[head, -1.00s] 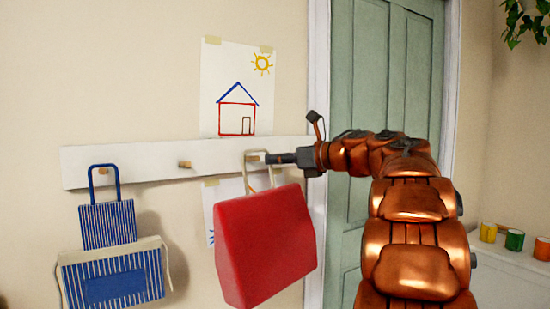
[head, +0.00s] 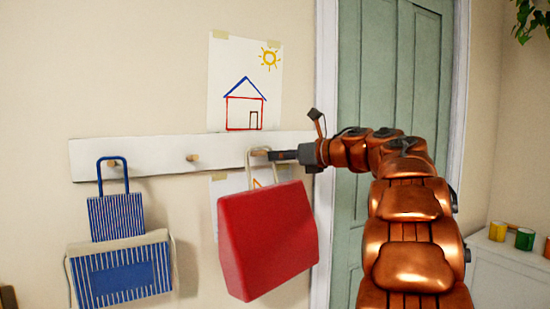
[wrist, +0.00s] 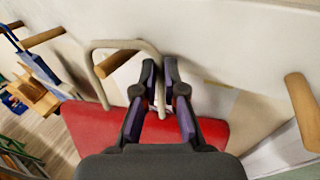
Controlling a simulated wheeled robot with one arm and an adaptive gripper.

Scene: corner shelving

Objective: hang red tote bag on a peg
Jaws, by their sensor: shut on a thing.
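The red tote bag (head: 268,240) hangs tilted below its beige handle in the head view, in front of the wall. My gripper (head: 272,155) is shut on the handle at the board. In the wrist view my fingers (wrist: 160,75) pinch one side of the handle loop (wrist: 125,44), with the red bag (wrist: 85,125) below. A wooden peg (wrist: 117,62) shows within the loop's outline. I cannot tell whether it passes through the loop or bears the bag. In the head view this spot is mostly hidden by the handle and fingers.
The white peg board (head: 150,178) has another bare peg (head: 193,158) to the left. A blue striped bag (head: 115,217) hangs further left, with a blue-and-white bag (head: 120,275) below it. Another peg (wrist: 300,110) stands right of my fingers. The green door (head: 385,70) is behind my arm.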

